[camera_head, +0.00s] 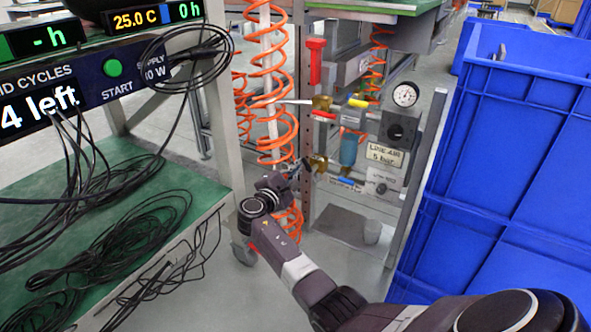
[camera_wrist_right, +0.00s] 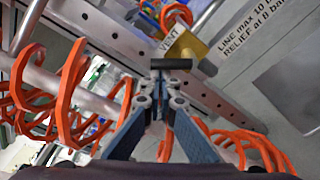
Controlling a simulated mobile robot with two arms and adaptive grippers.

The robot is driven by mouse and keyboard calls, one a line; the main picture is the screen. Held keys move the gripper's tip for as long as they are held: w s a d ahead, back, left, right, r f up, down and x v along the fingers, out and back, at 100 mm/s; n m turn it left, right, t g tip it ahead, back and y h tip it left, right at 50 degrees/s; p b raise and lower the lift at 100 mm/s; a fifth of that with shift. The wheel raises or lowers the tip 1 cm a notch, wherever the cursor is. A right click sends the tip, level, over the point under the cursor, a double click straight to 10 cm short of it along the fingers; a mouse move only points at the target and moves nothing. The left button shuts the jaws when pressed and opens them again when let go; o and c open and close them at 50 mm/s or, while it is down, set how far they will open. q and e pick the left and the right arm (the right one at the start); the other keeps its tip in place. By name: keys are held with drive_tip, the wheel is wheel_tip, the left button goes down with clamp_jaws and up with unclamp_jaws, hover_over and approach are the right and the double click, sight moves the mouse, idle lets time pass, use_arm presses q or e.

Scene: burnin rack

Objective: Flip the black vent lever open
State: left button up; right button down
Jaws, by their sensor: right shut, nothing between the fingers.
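The black vent lever (camera_wrist_right: 172,64) shows in the right wrist view as a short dark bar lying crosswise just beyond my fingertips. In the head view my right gripper (camera_head: 296,172) reaches up to the lower brass valve (camera_head: 318,162) on the rack post, and the lever is hard to make out there. My left gripper is not in view.
Orange coiled hoses (camera_head: 268,90) hang close on the left of the valve. A red lever (camera_head: 316,60), a gauge (camera_head: 405,94) and a pressure panel stand nearby. Blue crates (camera_head: 500,150) are on the right. A green bench (camera_head: 150,215) with loose black cables is on the left.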

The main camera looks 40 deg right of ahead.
drive_tip(key=m, duration=0.1)
drive_tip(key=s+r+m, duration=0.1)
drive_tip(key=m, duration=0.1)
drive_tip(key=m+b, duration=0.1)
drive_tip(key=m, duration=0.1)
drive_tip(key=shift+s+d+r+t, duration=0.2)
drive_tip(key=shift+d+t, duration=0.1)
drive_tip(key=shift+s+d+r, duration=0.1)
drive_tip(key=shift+s, duration=0.1)
idle(0.3)
drive_tip(key=v, duration=1.2)
idle(0.3)
drive_tip(key=shift+f, duration=0.2)
